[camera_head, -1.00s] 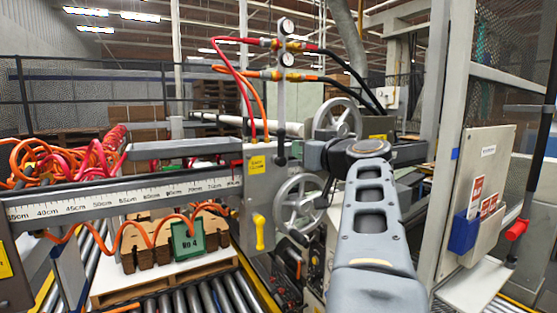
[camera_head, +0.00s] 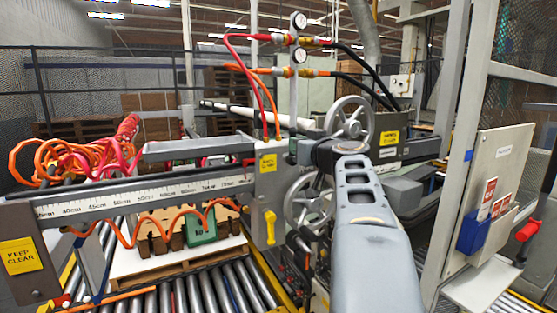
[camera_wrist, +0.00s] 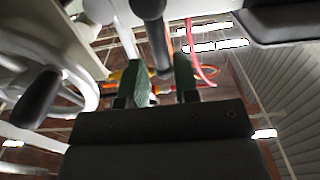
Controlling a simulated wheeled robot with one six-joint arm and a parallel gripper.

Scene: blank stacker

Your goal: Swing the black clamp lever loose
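The black clamp lever (camera_wrist: 156,45) shows in the wrist view as a dark rod with a rounded end. It hangs from the top of the picture, with its lower end between my fingers. My gripper (camera_wrist: 163,80) has two green-padded fingers, apart, one on each side of that end. I see no clear contact. In the head view my gripper (camera_head: 297,150) is small and partly hidden at the foot of the gauge post, left of my wrist. The lever is hard to make out there.
Two grey handwheels (camera_head: 348,117) stand close to my arm; one also shows in the wrist view (camera_wrist: 60,75). A yellow handle (camera_head: 269,227) hangs below the ruled beam (camera_head: 150,198). Red and orange hoses (camera_head: 250,85) run to the gauges (camera_head: 299,22). A panel (camera_head: 493,185) stands right.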

